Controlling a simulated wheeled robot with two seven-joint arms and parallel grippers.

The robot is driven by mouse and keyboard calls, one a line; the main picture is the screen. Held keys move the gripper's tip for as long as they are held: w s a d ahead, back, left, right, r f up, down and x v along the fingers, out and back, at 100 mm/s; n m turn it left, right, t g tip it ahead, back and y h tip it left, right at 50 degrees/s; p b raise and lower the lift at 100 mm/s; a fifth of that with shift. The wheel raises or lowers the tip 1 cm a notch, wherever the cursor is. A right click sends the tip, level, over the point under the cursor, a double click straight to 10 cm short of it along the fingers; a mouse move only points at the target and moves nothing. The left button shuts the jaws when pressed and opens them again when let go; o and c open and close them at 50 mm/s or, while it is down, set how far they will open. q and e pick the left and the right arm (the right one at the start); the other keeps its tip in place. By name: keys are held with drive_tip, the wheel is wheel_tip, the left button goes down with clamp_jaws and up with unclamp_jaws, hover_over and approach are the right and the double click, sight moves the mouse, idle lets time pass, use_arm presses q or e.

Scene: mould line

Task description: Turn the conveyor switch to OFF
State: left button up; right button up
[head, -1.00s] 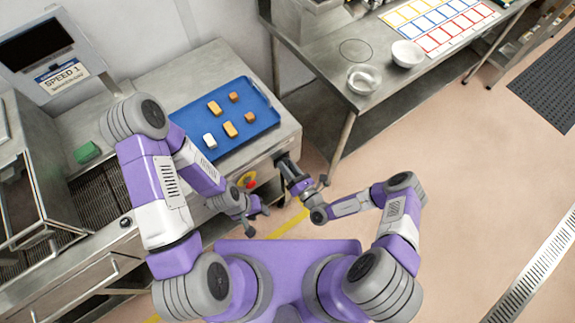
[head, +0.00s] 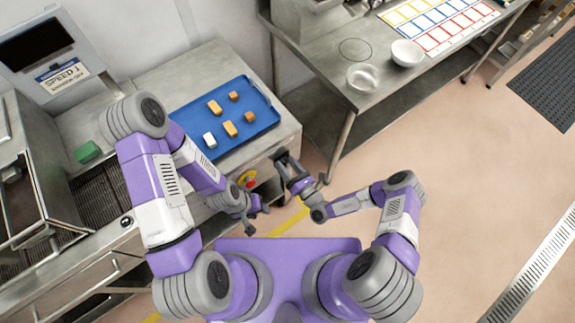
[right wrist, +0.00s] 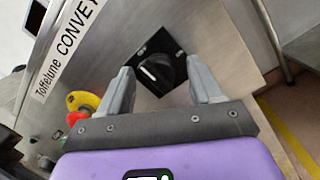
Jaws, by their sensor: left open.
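The conveyor switch (right wrist: 157,72) is a black rotary knob with a short pale mark, on a black square plate on the steel panel. My right gripper (right wrist: 163,84) is open, with one finger to each side of the knob in the right wrist view; I see no clear contact. In the head view my right gripper (head: 287,168) is at the conveyor's end panel and the knob cannot be made out there. Its OFF marking is not readable. My left gripper (head: 257,214) is open and empty, low in front of the conveyor.
A red emergency button with a yellow collar (right wrist: 82,103) sits left of the switch, beside a label strip (right wrist: 68,45). A blue tray (head: 257,127) with several small blocks lies on the steel top above. A steel table (head: 330,75) stands to the right.

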drive_tip(key=v, duration=0.7)
drive_tip(key=shift+s+d, duration=0.15)
drive_tip(key=shift+s, duration=0.05)
idle(0.4)
drive_tip(key=s+a+f+n+g+y+b, duration=0.1)
drive_tip(key=s+a+n+g+b, duration=0.15)
drive_tip(key=s+n+g, duration=1.6)
drive_tip(key=d+f+n+g+h, duration=0.2)
drive_tip(key=d+n+h, duration=0.25)
drive_tip(key=n, duration=0.25)
drive_tip(key=w+d+r+n+t+h, duration=0.3)
drive_tip(key=w+n+t, duration=0.2)
drive_tip(key=w+n, duration=0.2)
drive_tip(key=shift+d, duration=0.15)
